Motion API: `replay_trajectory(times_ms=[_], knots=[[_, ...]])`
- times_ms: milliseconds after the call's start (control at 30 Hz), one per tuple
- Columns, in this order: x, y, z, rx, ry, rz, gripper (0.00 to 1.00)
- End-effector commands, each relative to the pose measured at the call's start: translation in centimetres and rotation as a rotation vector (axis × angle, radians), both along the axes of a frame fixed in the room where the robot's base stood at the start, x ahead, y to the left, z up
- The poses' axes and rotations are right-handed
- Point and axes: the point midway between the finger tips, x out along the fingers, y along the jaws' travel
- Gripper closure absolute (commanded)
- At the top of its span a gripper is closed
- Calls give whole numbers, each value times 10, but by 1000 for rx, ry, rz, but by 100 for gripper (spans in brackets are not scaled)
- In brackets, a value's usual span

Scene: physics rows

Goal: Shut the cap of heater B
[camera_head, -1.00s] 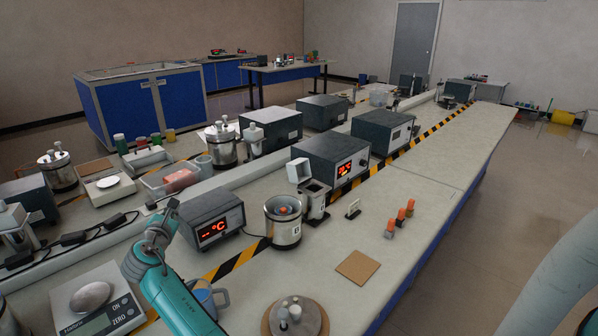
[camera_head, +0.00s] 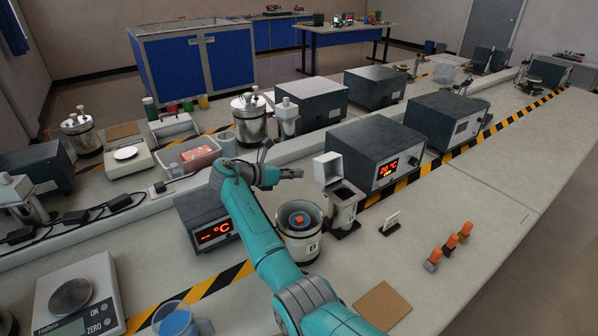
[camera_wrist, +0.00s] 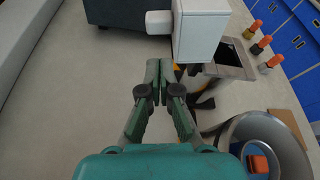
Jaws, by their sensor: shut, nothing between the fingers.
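The small metal heater (camera_head: 343,207) stands beside the dark control box with its square white cap (camera_head: 328,168) raised open at the left of its dark mouth. In the wrist view the cap (camera_wrist: 200,32) is ahead and right of my fingertips, and the open mouth (camera_wrist: 232,58) is beyond it. I cannot read a letter on this heater. My gripper (camera_head: 298,173) is shut and empty, a little left of the cap, with a gap between them in the head view. In the wrist view its two fingers (camera_wrist: 159,68) are together.
A round metal vessel marked B (camera_head: 300,245) with an orange-topped thing inside stands just in front of the heater. The control box (camera_head: 372,150) is behind. A small card stand (camera_head: 391,222) and orange-topped pieces (camera_head: 450,250) are at right. Bench between them is clear.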

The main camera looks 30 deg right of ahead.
Motion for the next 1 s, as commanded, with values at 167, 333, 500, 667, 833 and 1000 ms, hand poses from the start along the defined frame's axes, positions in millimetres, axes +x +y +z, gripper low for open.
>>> replay_trajectory(times_ms=[167, 333, 500, 667, 833, 1000], knots=[[-2, -31, -11, 0, 1, -2, 100], [-3, -54, -19, 0, -1, 0, 100], [-3, -66, -23, 0, -1, 1, 100], [-3, -69, -24, 0, -2, 2, 100], [-3, -69, -24, 0, -3, 1, 100], [-3, -69, -23, 1, -8, 1, 100]])
